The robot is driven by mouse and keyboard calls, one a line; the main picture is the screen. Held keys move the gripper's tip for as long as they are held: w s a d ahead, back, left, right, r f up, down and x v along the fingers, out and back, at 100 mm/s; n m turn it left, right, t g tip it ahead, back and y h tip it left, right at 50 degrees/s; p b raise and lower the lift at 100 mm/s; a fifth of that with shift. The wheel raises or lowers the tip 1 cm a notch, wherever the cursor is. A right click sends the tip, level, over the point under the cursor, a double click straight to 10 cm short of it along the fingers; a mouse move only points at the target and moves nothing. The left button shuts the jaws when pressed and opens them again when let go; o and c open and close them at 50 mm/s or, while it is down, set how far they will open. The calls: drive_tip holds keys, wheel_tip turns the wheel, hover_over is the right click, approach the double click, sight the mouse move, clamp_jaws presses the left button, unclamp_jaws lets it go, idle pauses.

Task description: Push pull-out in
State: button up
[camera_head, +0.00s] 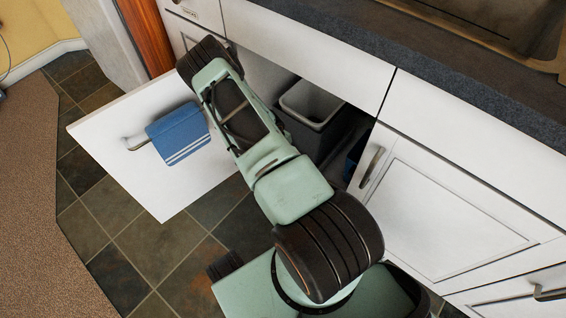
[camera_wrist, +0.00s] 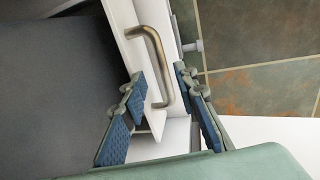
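A grey bin (camera_head: 305,105) shows behind the panel, partly covered by my arm. My gripper is hidden in the head view. In the wrist view my gripper (camera_wrist: 165,92) is open, with blue pads on its two fingers. A bare metal bar handle (camera_wrist: 152,50) on a white front shows between and beyond the fingers. Contact with it cannot be told.
A dark countertop (camera_head: 450,105) runs above the cabinets. A closed cabinet door (camera_head: 440,215) with a handle (camera_head: 372,167) stands at the right. A brown carpet (camera_head: 45,230) lies at the left. Tiled floor (camera_head: 110,240) is clear below the pull-out panel.

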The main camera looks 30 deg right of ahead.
wheel_tip(320, 180, up, 9)
drive_tip(key=a, duration=0.1)
drive_tip(key=shift+s+a+r, duration=0.15)
drive_tip(key=shift+s+a, duration=0.15)
idle(0.4)
